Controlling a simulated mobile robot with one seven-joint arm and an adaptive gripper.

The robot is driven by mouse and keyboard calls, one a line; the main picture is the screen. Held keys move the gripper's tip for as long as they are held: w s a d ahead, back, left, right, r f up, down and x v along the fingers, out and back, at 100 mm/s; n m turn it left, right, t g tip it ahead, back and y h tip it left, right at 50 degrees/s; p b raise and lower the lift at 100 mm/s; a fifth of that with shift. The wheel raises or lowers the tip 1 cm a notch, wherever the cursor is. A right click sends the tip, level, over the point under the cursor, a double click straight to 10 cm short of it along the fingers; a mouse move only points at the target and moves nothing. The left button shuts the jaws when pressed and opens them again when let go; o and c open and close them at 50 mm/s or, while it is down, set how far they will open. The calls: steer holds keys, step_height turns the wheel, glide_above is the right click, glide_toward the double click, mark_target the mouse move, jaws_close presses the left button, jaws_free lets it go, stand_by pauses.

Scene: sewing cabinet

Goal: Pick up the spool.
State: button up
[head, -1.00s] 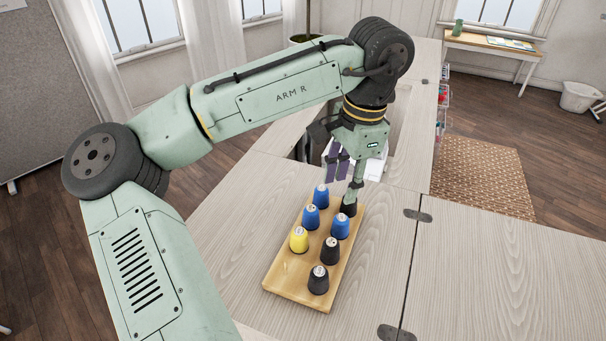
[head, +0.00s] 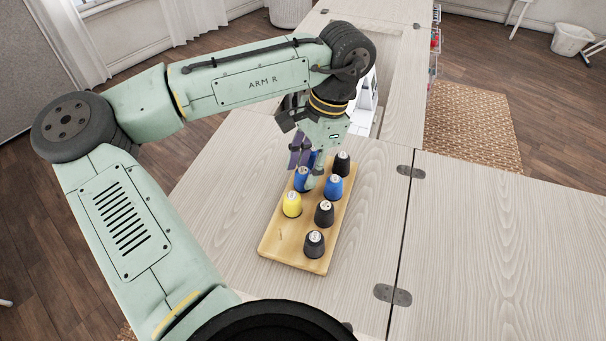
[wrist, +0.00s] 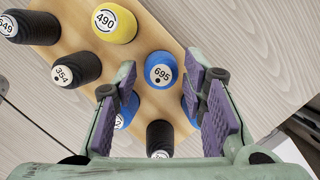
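Several thread spools stand upright on a wooden board. They are blue, black and one yellow (head: 291,206). In the wrist view a blue spool labelled 695 (wrist: 160,72) shows between the fingertips of my gripper (head: 305,172); in the head view it is partly hidden by the fingers. My gripper is open, its purple-padded fingers apart, with nothing held. I cannot tell whether the fingers reach down around spool 695 or are still above it. Another blue spool (wrist: 125,113) is partly behind the left finger, and one more is mostly hidden by the right finger.
The wooden board (head: 270,246) lies on a pale wood cabinet top (head: 230,225). The hinged leaf at right (head: 500,250) is clear.

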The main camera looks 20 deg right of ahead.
mark_target(302, 173)
steer(key=shift+x, duration=1.05)
steer(key=c, duration=0.6)
steer(key=shift+r, duration=0.15)
step_height(302, 173, up, 10)
steer(key=shift+f+b, duration=0.1)
steer(key=shift+b, duration=0.3)
